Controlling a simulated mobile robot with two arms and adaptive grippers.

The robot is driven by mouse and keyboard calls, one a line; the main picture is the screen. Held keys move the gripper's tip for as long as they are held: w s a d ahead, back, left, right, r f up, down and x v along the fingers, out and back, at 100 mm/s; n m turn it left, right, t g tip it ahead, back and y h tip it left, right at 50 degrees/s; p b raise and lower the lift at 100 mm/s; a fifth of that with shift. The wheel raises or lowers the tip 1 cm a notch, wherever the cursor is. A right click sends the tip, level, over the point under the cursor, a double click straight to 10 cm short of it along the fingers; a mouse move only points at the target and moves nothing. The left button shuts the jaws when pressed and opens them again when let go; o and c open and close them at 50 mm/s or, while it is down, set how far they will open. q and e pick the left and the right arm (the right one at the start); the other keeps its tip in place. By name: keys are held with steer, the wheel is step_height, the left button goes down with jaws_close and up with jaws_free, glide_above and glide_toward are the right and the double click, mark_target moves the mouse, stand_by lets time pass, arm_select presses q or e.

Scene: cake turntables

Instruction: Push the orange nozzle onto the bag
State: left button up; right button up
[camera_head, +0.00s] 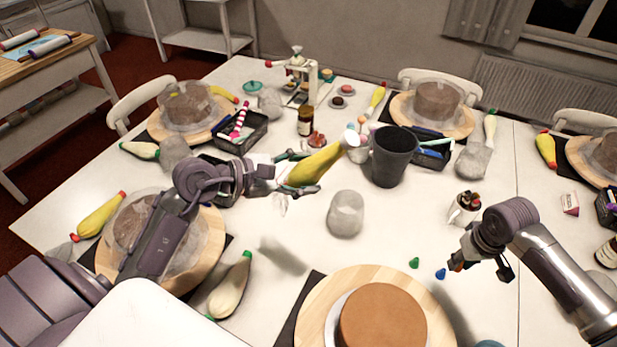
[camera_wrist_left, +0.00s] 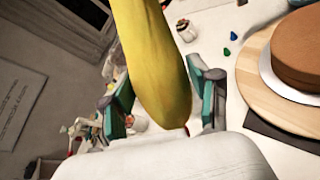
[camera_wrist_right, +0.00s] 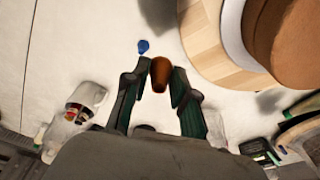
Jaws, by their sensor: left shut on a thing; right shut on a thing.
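My left gripper (camera_head: 297,173) is shut on a yellow piping bag (camera_head: 318,163) and holds it tilted above the table, its pale end up and to the right. In the left wrist view the bag (camera_wrist_left: 155,50) runs between the green-padded fingers and out of the top of the picture. My right gripper (camera_wrist_right: 158,85) is shut on the small orange nozzle (camera_wrist_right: 160,73), which sits between its fingertips. In the head view the right gripper (camera_head: 460,263) is low over the right side of the table, well apart from the bag.
A green nozzle (camera_head: 414,263) and a blue nozzle (camera_head: 440,274) lie beside the right gripper. A brown cake (camera_head: 383,318) stands on a wooden turntable at the front. A white pot (camera_head: 463,212) stands at right.

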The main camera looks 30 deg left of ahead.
mark_target(354, 140)
steer(key=shift+a, duration=0.1)
steer(key=s+a+r+m+y, duration=0.25)
steer(key=a+r, duration=0.45)
steer(key=r, duration=0.6)
steer(key=s+a+r+m+y, duration=0.1)
steer(key=s+a+r+m, duration=0.15)
steer(key=a+r, duration=0.8)
steer(key=s+a+r+m+y, duration=0.25)
steer(key=a+r, duration=0.25)
steer(key=r, duration=1)
steer(key=shift+m, duration=0.45)
steer(key=x, duration=0.4)
steer(key=shift+s+f, duration=0.15)
steer(key=shift+a+f, duration=0.25)
steer(key=shift+f, duration=0.2)
steer(key=shift+s+d, duration=0.2)
steer(key=shift+d, duration=0.1)
steer(key=shift+a+f, duration=0.3)
steer(key=shift+f, duration=0.1)
jaws_close()
